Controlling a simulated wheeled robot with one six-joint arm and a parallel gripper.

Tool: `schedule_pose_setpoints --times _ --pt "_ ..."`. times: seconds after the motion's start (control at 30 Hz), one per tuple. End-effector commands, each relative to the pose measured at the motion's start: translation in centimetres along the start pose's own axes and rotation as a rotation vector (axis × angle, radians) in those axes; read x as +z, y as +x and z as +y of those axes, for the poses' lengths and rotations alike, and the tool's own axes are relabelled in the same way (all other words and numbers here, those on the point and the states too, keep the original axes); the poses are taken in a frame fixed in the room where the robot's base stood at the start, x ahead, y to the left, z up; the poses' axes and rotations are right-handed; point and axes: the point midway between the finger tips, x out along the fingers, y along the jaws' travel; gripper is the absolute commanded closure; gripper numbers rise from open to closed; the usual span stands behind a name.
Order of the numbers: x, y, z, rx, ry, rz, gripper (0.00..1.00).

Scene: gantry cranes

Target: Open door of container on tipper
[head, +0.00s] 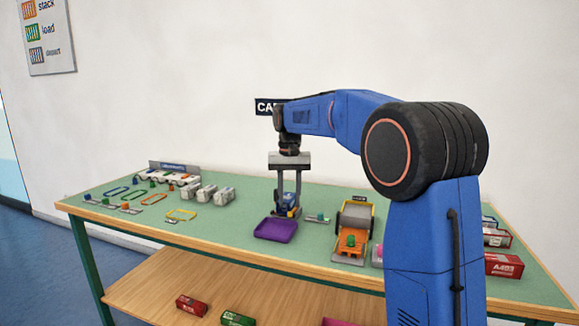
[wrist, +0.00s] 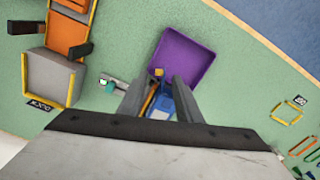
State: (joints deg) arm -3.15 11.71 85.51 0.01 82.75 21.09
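A small blue block-like thing with orange and yellow parts (head: 287,206) stands at the back edge of a purple tray (head: 276,230). It looks like the container on its tipper, but my fingers partly cover it and its door cannot be made out. My gripper (head: 288,207) points straight down over it, with fingers apart on either side. In the wrist view the blue part (wrist: 161,108) shows between the two fingers (wrist: 160,88), with the purple tray (wrist: 184,60) just beyond. I see no firm contact between fingers and blue thing.
An orange and yellow vehicle with a grey bed (head: 352,238) stands to the right. A small green piece (head: 320,217) on a grey strip lies between it and the blue thing. Grey-white blocks (head: 207,193) and coloured outlines are at left. Red boxes (head: 503,264) are at right.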

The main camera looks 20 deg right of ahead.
Motion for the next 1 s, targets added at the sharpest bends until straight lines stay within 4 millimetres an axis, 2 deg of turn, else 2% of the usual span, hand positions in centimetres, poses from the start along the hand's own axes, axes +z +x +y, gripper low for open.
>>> schedule_pose_setpoints --times 0.03,0.4,0.6,0.8,1.0 --pt "-0.1 -1.1 0.0 -0.001 0.000 0.003 0.69" --pt "-0.1 -8.5 0.0 -0.001 0.000 0.002 0.69" --pt "-0.1 -11.8 0.0 -0.001 0.000 0.002 0.69" --pt "-0.1 -13.7 0.0 0.000 0.000 0.001 0.69" --pt "0.0 -14.0 0.0 0.000 0.000 0.000 0.69"
